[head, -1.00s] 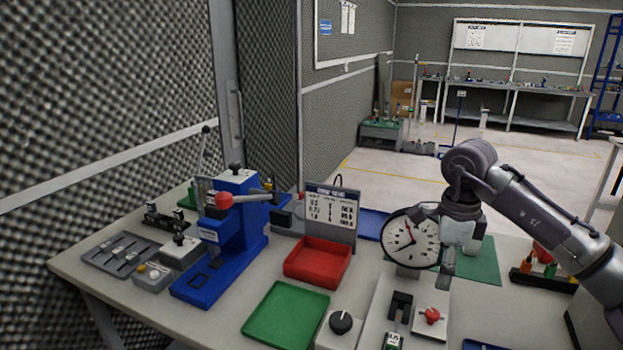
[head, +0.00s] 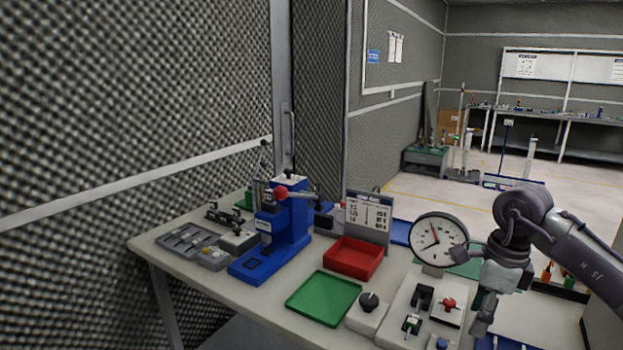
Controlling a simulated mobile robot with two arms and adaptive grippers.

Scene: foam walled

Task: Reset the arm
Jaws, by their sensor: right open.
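My right arm comes in from the right side of the head view. Its gripper (head: 486,306) points down over the right part of the workbench, and it is open with nothing visible between its fingers. It hangs just right of the round dial gauge (head: 436,240) and partly overlaps its right edge. My left gripper is not in view.
The bench (head: 238,306) holds a blue press (head: 285,226) with a red knob, a red tray (head: 354,258), a green tray (head: 323,298), a black-knobbed box (head: 368,302) and a light fixture plate (head: 418,299). A foam wall (head: 120,110) stands at left. Open floor lies behind.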

